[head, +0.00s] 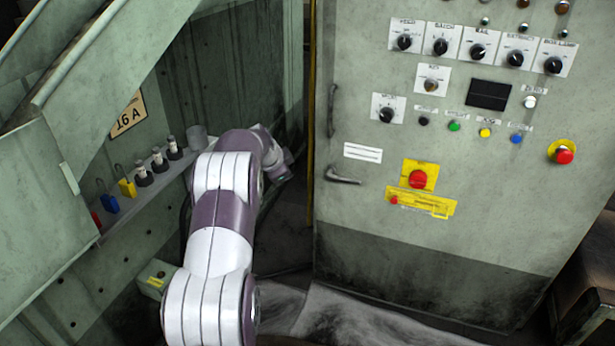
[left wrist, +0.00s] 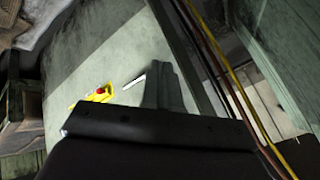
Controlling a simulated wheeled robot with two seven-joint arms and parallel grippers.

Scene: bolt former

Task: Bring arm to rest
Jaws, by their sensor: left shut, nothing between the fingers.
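My left arm (head: 222,245) rises from the bottom of the head view and bends over toward the gap between the shelf and the grey control cabinet (head: 360,225). Its far end, at the wrist, is small and dark beside the cabinet's left edge, so the fingers cannot be made out there. In the left wrist view my left gripper (left wrist: 160,75) shows with its fingers together and nothing between them. The cabinet front with its yellow emergency-stop plate (left wrist: 100,93) lies beyond the fingers. My right gripper is in neither view.
A ledge (head: 125,215) at left carries padlocks, several dark-based cylinders and a grey cup (head: 197,138). The cabinet has knobs, coloured buttons, a red stop button (head: 418,179) and a door handle (head: 342,177). Yellow and red cables (left wrist: 222,58) run near the gripper.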

